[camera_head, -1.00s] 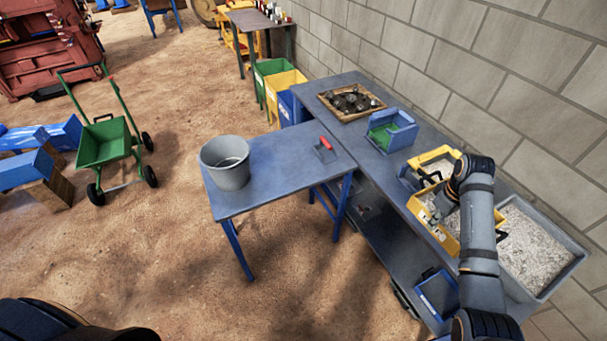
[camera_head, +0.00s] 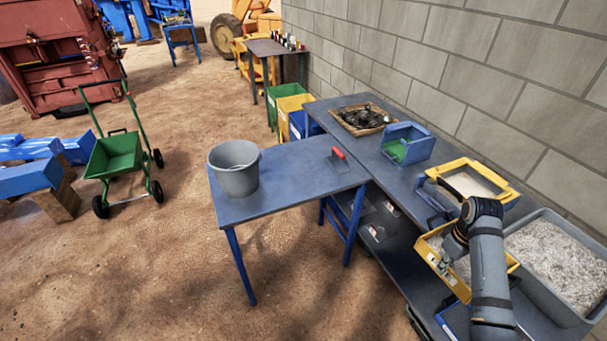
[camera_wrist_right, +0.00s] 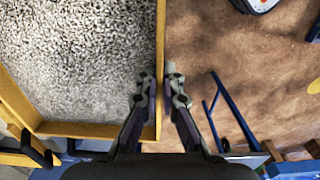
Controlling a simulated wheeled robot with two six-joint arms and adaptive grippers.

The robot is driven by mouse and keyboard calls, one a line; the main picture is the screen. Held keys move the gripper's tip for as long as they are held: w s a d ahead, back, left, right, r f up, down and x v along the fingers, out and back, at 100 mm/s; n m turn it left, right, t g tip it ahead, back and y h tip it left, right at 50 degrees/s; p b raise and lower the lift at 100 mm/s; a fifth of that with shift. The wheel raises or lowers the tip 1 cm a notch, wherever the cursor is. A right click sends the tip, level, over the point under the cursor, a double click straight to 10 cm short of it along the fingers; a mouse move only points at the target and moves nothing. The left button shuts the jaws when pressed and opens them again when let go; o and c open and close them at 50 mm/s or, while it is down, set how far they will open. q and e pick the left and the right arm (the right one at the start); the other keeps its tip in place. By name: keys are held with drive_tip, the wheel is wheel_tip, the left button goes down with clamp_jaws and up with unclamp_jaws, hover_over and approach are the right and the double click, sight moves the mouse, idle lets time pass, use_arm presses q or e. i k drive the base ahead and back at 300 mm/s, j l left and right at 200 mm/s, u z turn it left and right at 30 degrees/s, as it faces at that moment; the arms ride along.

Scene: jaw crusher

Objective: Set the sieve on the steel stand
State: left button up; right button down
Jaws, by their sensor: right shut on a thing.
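The yellow-framed sieve (camera_head: 437,262) is in front of the grey tray at the right of the head view. My right gripper (camera_head: 452,250) is shut on its side wall. In the right wrist view the fingers (camera_wrist_right: 160,92) straddle the yellow wall (camera_wrist_right: 160,40). Grey grit shows within the frame; I cannot tell whether it lies in the sieve or below it. A second yellow-rimmed frame (camera_head: 497,172) with pale contents sits on the bench behind, with dark supports at its left. I cannot clearly pick out the steel stand. My left gripper is out of view.
A grey tray of grit (camera_head: 552,250) stands right of my arm. A blue-green box (camera_head: 408,143) and a wooden tray of dark pieces (camera_head: 362,118) are further back on the bench. A grey bucket (camera_head: 234,168) and red-handled tool (camera_head: 338,154) are on the blue table (camera_head: 285,185).

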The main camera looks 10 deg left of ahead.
sight(293, 173)
drive_tip(key=u, duration=1.3)
drive_tip(key=i+l, duration=0.1)
drive_tip(key=l, duration=0.25)
drive_tip(key=i+l+u, duration=0.1)
drive_tip(key=l, duration=0.3)
drive_tip(key=i+l, duration=0.15)
drive_tip(key=l, duration=0.2)
